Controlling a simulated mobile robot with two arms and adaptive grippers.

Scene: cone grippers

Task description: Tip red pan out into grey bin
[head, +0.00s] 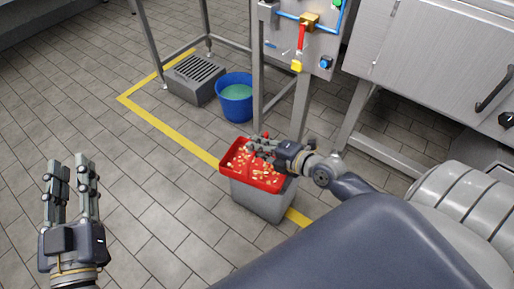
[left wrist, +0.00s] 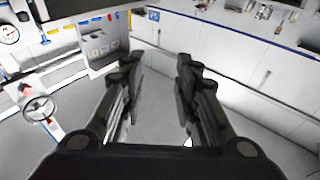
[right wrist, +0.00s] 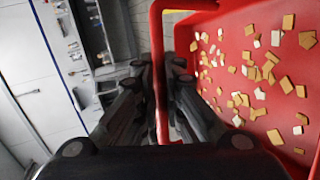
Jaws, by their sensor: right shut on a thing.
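The red pan (head: 236,163) is in the head view, above the grey bin (head: 262,201). Many small tan and cream pieces (right wrist: 262,85) lie scattered in the pan, which also shows in the right wrist view (right wrist: 222,42). My right gripper (head: 262,148) is shut on the pan's rim or handle, a red bar (right wrist: 157,75) between its fingers. The pan covers the bin's opening; whether they touch I cannot tell. My left gripper (head: 70,170) is open and empty over the floor, and its parted fingers show in the left wrist view (left wrist: 158,85).
A blue bucket (head: 236,97) with greenish liquid and a grey slatted box (head: 195,80) stand behind the bin. A steel frame and panel with a red valve handle (head: 302,38) rise behind. Yellow tape (head: 172,131) crosses the tiled floor. The floor at left is clear.

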